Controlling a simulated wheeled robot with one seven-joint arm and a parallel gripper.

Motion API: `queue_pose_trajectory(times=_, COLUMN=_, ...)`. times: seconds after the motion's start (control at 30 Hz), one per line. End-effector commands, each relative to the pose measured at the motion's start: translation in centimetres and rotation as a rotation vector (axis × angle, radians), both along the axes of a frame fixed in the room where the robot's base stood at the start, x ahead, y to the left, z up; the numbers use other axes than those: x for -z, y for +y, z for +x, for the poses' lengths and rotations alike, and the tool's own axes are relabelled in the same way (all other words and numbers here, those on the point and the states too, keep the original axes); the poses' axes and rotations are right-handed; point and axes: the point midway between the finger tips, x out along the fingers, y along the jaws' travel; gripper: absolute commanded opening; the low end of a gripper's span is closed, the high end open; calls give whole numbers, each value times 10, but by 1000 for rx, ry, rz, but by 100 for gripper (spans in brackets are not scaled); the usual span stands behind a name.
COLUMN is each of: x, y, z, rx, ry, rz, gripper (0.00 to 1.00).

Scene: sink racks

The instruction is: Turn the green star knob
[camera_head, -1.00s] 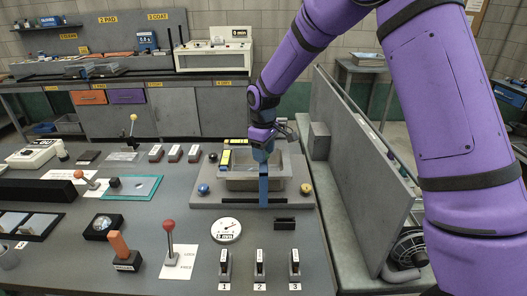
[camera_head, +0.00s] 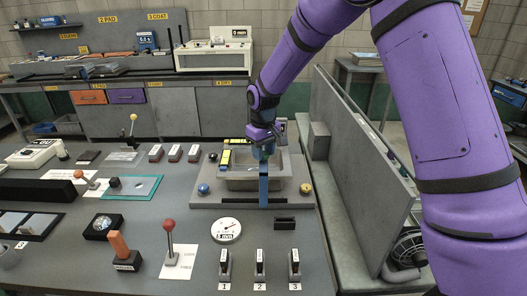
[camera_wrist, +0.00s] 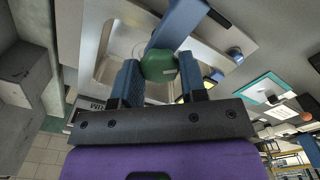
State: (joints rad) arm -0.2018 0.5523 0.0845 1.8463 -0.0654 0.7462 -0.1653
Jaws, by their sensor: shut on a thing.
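The green star knob (camera_wrist: 159,66) shows in the wrist view, at the end of a blue bar (camera_wrist: 178,25) above the sink basin. My gripper (camera_wrist: 160,80) has one blue finger on each side of the knob and is shut on it. In the head view my gripper (camera_head: 262,151) is over the grey sink (camera_head: 240,184), at the top of the upright blue bar (camera_head: 263,185). There my fingers mostly hide the knob. Its star outline is hard to make out.
A blue ball knob (camera_head: 203,189) and a yellow one (camera_head: 306,188) flank the sink. A dial (camera_head: 227,230) and several small levers stand in front. A red-topped lever (camera_head: 168,232) is to the left. A grey partition (camera_head: 362,170) rises close on the right.

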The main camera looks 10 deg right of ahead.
Motion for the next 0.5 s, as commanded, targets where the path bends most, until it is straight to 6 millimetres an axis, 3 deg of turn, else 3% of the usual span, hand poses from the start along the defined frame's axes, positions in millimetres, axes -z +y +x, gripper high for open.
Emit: queue_pose_trajectory(times=0.5, x=-1, y=0, z=1, rx=147, ry=-3, rz=1, gripper=15)
